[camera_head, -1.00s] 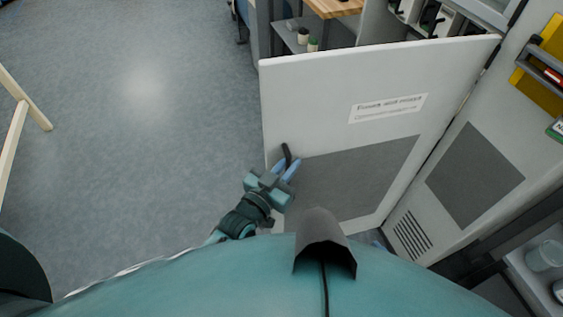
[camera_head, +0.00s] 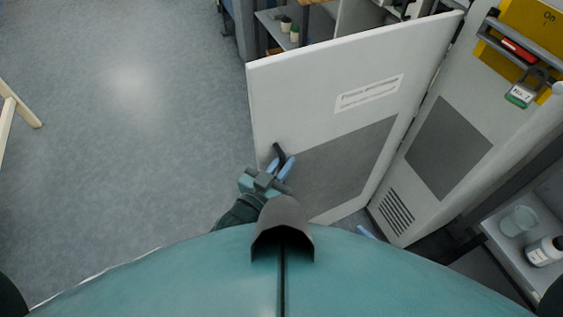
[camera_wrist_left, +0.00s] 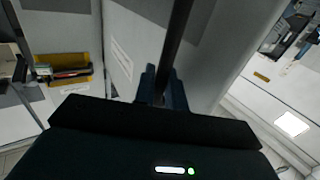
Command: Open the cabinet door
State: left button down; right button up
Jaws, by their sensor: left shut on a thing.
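The cabinet door (camera_head: 310,85) is a white panel with a printed label and a dark grey lower patch. It stands swung out from the white cabinet side at the right of the head view. A dark handle (camera_head: 279,153) sits near its free left edge. My left gripper (camera_head: 281,166), with blue fingers, is shut on this handle. In the left wrist view the dark bar of the handle (camera_wrist_left: 178,50) runs between the fingers (camera_wrist_left: 163,88). My right gripper is not identifiable; a small blue piece (camera_head: 366,232) shows below the door.
A yellow box (camera_head: 530,30) with a red item and a padlock (camera_head: 524,92) is on the right-hand panel. A shelf with a clear beaker (camera_head: 519,221) and a white bottle (camera_head: 545,251) is at lower right. The floor (camera_head: 120,130) left of the door is clear.

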pick_arm(q)
jog(key=shift+r, duration=0.1)
jog(key=c, duration=1.6)
grip_release()
jog(key=shift+o, duration=0.2)
jog(key=v, duration=1.3)
jog(key=shift+b, duration=0.3)
jog(key=shift+a, duration=0.1)
jog(key=s+a+f+n+g+y+p, duration=0.1)
jog(key=s+a+f+n+g+y, duration=0.2)
jog(key=a, duration=0.4)
notch_tip(320, 180, down, 2)
jog(key=s+g+y, duration=0.1)
jog(key=s+y, duration=0.1)
jog(key=shift+s+a+g+y, duration=0.25)
jog(key=shift+a+g+y, duration=0.1)
jog(key=shift+g+y, duration=0.05)
